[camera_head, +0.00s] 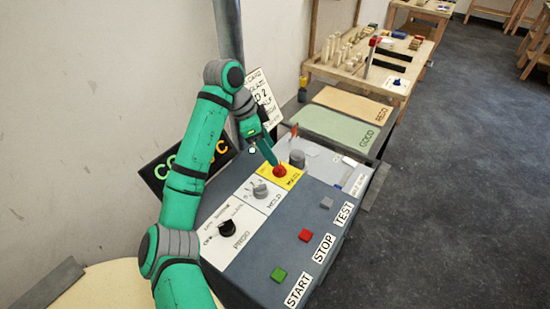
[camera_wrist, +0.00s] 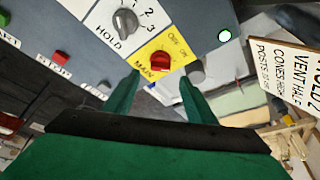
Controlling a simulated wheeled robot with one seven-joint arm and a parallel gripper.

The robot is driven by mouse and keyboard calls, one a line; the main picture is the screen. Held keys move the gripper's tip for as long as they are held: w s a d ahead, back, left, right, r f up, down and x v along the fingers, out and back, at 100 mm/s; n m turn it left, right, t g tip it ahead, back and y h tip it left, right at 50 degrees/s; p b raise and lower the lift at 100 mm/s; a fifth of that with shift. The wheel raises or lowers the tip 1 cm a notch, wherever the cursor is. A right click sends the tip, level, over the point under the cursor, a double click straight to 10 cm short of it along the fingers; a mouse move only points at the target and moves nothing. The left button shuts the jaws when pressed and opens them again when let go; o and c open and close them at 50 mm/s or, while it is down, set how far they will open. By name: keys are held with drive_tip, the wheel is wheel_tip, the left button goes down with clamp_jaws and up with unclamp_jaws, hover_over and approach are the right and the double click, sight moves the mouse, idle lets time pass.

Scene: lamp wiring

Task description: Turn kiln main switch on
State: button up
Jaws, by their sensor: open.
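The kiln main switch is a red knob (camera_head: 279,170) on a yellow plate (camera_head: 291,178) marked MAIN, on the grey control panel (camera_head: 262,262). In the wrist view the red knob (camera_wrist: 159,61) sits on its yellow plate (camera_wrist: 176,41), with OFF and ON marks beside it. My gripper (camera_head: 271,160) is at the main switch in the head view. In the wrist view its two green fingers (camera_wrist: 158,80) are apart, one on each side below the knob, with nothing visibly clamped. I cannot tell whether a finger touches the knob.
The HOLD knob (camera_head: 260,190) and black PROG knob (camera_head: 226,228) are nearby. Green START (camera_head: 279,274), red STOP (camera_head: 305,236) and grey TEST (camera_head: 326,203) buttons line the right side. A sign card (camera_head: 262,98) and dark display (camera_head: 160,170) stand behind.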

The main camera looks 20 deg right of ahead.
drive_tip(key=v, duration=0.3)
drive_tip(key=shift+a+r, duration=0.15)
drive_tip(key=shift+r, duration=0.15)
idle(0.3)
